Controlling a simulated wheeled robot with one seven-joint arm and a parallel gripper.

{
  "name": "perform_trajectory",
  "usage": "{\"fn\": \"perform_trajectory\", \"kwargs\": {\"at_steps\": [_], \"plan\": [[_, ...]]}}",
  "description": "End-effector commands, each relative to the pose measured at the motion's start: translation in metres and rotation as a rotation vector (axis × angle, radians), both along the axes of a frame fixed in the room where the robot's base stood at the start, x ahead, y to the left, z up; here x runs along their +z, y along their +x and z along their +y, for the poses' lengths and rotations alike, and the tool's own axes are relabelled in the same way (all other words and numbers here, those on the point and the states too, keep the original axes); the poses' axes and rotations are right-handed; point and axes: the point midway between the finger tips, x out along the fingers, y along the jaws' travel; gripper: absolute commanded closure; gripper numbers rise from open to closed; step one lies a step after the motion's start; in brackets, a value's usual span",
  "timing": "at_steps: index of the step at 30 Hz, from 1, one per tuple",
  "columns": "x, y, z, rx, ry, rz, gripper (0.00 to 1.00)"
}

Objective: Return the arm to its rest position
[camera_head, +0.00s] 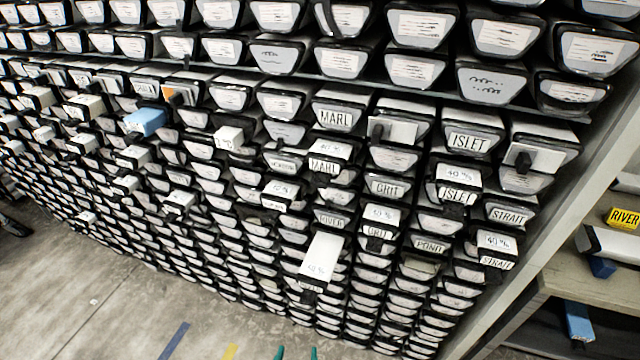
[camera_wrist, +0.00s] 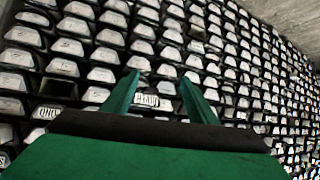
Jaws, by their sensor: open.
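My gripper (camera_wrist: 158,95) is green and shows in the wrist view, its two fingers apart with nothing between them. It points toward the wall of core liners. A liner end with a printed label (camera_wrist: 152,101) shows beyond the fingertips; I cannot tell the distance. In the head view only two small green tips (camera_head: 297,353) of my gripper show at the bottom edge, apart from each other and in front of the floor and lowest liners. The rest of my arm is hidden.
A tall rack of stacked core liners (camera_head: 390,160) fills the head view, with several white cards jutting out, such as one (camera_head: 321,256). A blue block (camera_head: 146,121) sticks out at left. A side shelf (camera_head: 590,270) with a yellow RIVER label (camera_head: 624,218) stands at right. Floor (camera_head: 90,300) is clear at lower left.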

Motion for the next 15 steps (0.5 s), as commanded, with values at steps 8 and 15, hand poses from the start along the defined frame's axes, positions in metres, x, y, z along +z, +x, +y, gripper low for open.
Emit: {"fn": "perform_trajectory", "kwargs": {"at_steps": [8, 15], "plan": [[-0.016, -0.058, -0.01, 0.069, 0.016, -0.093, 0.47], [-0.006, -0.113, -0.023, 0.085, 0.025, -0.196, 0.47]]}}
